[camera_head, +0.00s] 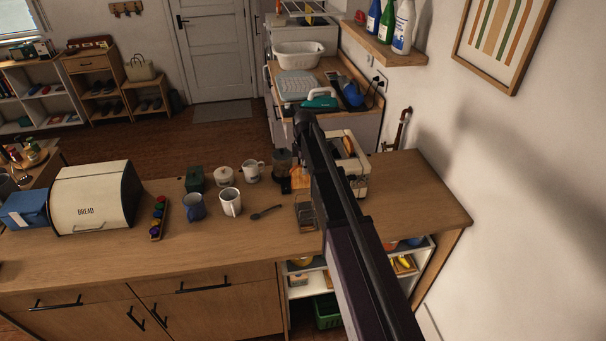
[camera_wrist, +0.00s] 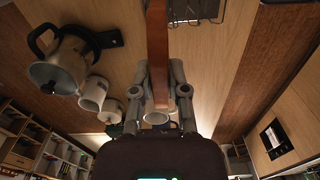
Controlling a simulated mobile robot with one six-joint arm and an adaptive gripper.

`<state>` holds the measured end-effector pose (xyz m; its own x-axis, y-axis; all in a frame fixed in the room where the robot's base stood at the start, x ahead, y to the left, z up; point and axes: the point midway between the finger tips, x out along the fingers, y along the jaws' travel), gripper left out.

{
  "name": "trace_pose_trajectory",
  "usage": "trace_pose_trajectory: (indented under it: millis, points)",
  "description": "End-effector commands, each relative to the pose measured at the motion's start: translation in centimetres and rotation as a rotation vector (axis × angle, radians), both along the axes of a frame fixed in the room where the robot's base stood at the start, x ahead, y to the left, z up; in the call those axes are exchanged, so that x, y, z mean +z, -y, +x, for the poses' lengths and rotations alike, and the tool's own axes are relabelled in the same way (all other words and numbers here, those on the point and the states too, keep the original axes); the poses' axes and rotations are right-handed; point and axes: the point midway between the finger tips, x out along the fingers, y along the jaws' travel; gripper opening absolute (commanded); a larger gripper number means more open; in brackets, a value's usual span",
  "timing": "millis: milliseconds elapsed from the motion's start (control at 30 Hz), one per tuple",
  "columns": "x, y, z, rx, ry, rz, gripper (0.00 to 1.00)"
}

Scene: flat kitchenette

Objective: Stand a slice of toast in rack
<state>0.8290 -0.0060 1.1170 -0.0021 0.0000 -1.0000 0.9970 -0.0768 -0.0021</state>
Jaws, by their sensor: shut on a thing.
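My gripper (camera_wrist: 158,78) is shut on a slice of toast (camera_wrist: 157,45), seen edge-on as a brown upright slab between the fingers in the wrist view. In the head view the held slice (camera_head: 300,178) shows orange-brown beside my dark arm, above the counter. The wire toast rack (camera_head: 306,214) stands on the counter just nearer than the slice, partly hidden by my arm. Thin dark wires, seemingly the rack (camera_wrist: 178,40), show behind the slice in the wrist view. The slice appears apart from the rack, but the exact gap is unclear.
A cream toaster (camera_head: 360,184) with a browned piece at its top stands right of my arm. The counter's right end (camera_head: 430,195) is clear.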

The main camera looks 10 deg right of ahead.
Motion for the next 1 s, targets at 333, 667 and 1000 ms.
trace_pose_trajectory:
  millis: [333, 667, 1000]
  points:
    - [-0.5, -0.1, 0.0, 0.078, 0.000, 0.000, 0.00]
    - [-0.6, -0.1, 0.0, 0.076, 0.000, 0.000, 0.00]
    - [-1.8, -0.2, 0.0, 0.076, 0.000, 0.000, 0.00]
